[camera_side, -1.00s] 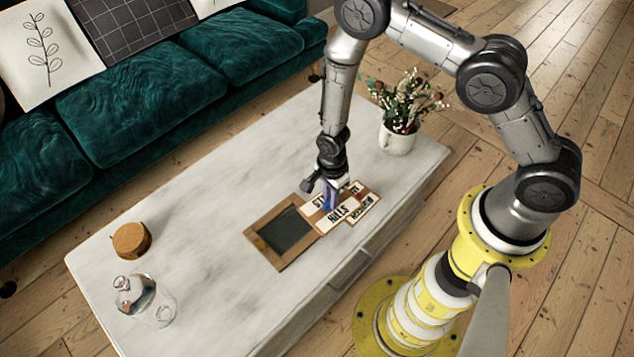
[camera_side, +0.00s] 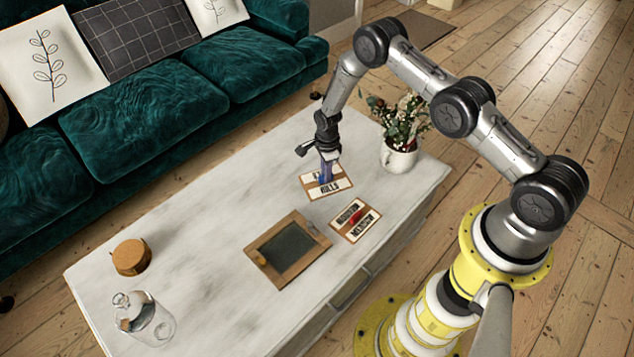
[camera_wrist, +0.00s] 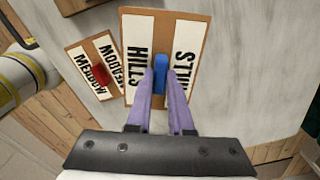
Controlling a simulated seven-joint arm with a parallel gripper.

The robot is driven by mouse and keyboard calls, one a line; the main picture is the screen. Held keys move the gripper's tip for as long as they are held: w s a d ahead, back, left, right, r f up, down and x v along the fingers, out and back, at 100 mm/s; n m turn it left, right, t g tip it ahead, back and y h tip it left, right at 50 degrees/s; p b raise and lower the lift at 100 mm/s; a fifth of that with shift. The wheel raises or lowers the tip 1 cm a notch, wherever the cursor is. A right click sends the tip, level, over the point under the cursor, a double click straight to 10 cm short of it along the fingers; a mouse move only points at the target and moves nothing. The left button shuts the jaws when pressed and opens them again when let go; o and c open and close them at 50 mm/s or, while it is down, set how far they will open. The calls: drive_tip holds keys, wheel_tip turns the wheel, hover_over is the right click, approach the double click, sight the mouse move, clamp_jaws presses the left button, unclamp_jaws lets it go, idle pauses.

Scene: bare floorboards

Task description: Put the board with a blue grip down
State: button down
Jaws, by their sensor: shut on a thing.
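The board with a blue grip (camera_side: 330,191) is a brown board with white strips; one strip reads HILLS. It is near the back right of the table in the side view. My gripper (camera_wrist: 160,85) is shut on the blue grip, its two purple fingers on either side of it. The board also shows in the wrist view (camera_wrist: 140,28), flat below the fingers. In the side view my gripper (camera_side: 326,178) points down over it. I cannot tell whether the board touches the table or hangs just above it.
A board with a red grip (camera_side: 344,230), marked MEADOW, lies to the front right. A wood-framed dark panel (camera_side: 265,272) lies nearer the front edge. A flower mug (camera_side: 399,158) stands close on the right. A round wooden box (camera_side: 131,257) and a glass bottle (camera_side: 150,322) stand left.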

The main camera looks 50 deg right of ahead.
sight(317, 173)
drive_tip(key=w+f, duration=0.2)
drive_tip(key=f, duration=0.1)
drive_tip(key=w+f, duration=0.2)
drive_tip(key=shift+d, duration=0.2)
drive_tip(key=shift+w+f, duration=0.1)
drive_tip(key=shift+f, duration=1.6)
drive_tip(key=c, duration=0.8)
unclamp_jaws()
drive_tip(key=shift+f, duration=0.15)
